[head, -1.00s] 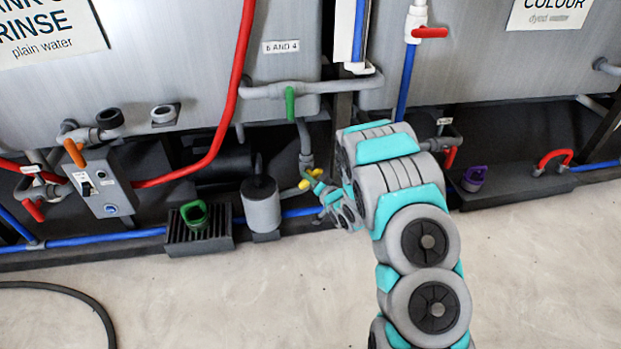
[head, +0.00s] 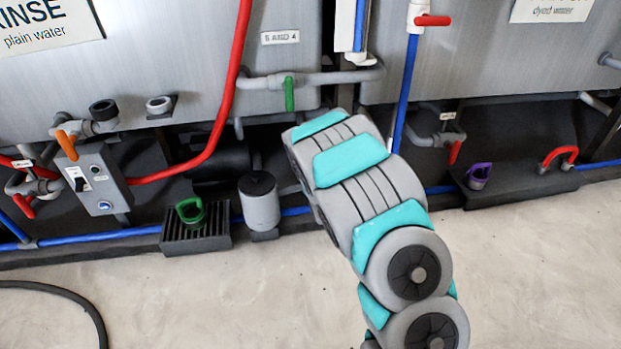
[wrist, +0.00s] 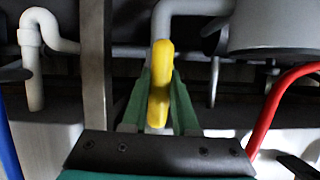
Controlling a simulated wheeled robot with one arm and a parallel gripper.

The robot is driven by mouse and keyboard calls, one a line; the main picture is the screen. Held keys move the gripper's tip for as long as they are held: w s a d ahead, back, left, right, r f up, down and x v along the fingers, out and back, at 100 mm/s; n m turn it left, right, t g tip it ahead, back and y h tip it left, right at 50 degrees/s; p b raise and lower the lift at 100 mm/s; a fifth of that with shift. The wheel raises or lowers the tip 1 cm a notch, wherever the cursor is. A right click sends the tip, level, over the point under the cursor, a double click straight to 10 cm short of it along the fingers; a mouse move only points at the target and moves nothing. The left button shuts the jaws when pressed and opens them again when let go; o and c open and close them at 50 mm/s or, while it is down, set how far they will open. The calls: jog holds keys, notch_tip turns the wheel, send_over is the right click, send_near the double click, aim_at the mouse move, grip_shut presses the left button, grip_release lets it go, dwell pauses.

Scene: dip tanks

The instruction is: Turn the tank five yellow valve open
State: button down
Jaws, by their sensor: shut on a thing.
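The yellow valve handle (wrist: 160,75) stands upright in the middle of the wrist view, in front of a grey pipe (wrist: 190,6). My gripper (wrist: 159,104) has its two green fingers on either side of the handle and is shut on it. The handle points lengthwise away from the dark palm of the gripper. In the head view my arm covers both the yellow handle and my gripper. The valve body behind the handle is mostly hidden.
A green-handled valve (head: 289,93) is above my arm. A grey canister (head: 260,206) and a black grate with a green cup-like piece (head: 190,210) are to the left. A red hose (wrist: 270,108) runs right of the handle in the wrist view.

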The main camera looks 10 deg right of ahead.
jog(key=shift+n, duration=0.3)
dwell(0.4)
jog(key=c, duration=0.7)
grip_release()
jog(key=shift+p+v, duration=0.35)
jog(key=shift+v, duration=3.5)
jog(key=shift+a, duration=0.1)
